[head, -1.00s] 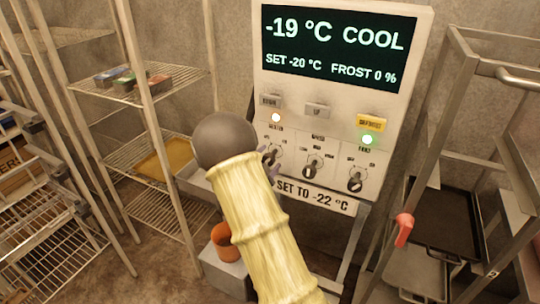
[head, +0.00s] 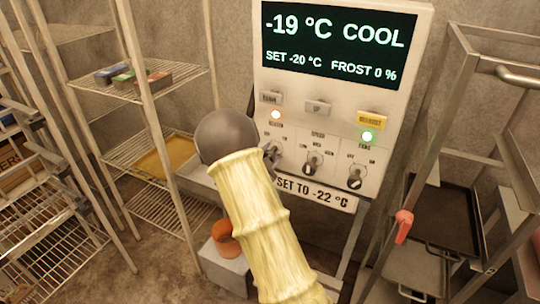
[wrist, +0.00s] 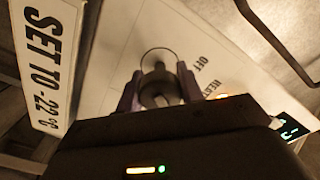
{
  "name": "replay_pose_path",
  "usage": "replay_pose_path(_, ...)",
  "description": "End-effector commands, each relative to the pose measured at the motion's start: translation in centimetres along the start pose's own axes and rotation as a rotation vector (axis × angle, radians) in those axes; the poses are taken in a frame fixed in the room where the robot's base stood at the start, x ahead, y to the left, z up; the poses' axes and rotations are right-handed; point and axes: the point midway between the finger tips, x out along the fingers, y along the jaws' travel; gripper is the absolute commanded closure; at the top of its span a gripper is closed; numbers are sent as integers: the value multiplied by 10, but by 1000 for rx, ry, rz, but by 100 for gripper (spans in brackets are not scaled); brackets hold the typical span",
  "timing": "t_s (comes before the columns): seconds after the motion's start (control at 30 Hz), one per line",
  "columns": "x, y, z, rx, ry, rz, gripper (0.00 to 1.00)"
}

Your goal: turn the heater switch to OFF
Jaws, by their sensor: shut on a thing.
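The heater switch is a knob at the left of a row of three on the white control panel (head: 335,125). In the head view my arm largely covers it. In the wrist view the heater switch (wrist: 160,85) stands between the two purplish fingers of my gripper (wrist: 158,92), which is shut on it. The OFF label shows up and right of the knob, with part of a heater label below it. In the head view only a little of my gripper (head: 273,157) shows past my arm.
The speed knob (head: 313,161) and the fans knob (head: 355,176) are close on the right. A sign (head: 315,193) reading SET TO -22 °C sits below. The display (head: 338,43) reads -19 °C COOL. A wire shelf (head: 140,90) stands left, a metal rack (head: 465,150) right.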

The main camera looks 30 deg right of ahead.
Motion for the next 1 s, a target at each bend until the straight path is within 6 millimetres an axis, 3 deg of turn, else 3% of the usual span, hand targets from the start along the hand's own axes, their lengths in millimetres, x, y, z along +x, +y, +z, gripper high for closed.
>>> replay_pose_path(0.37, 0, 1, 0, -189, 0, 0, 86)
replay_pose_path(1.0, -1, 0, -1, -780, -1, 0, 86)
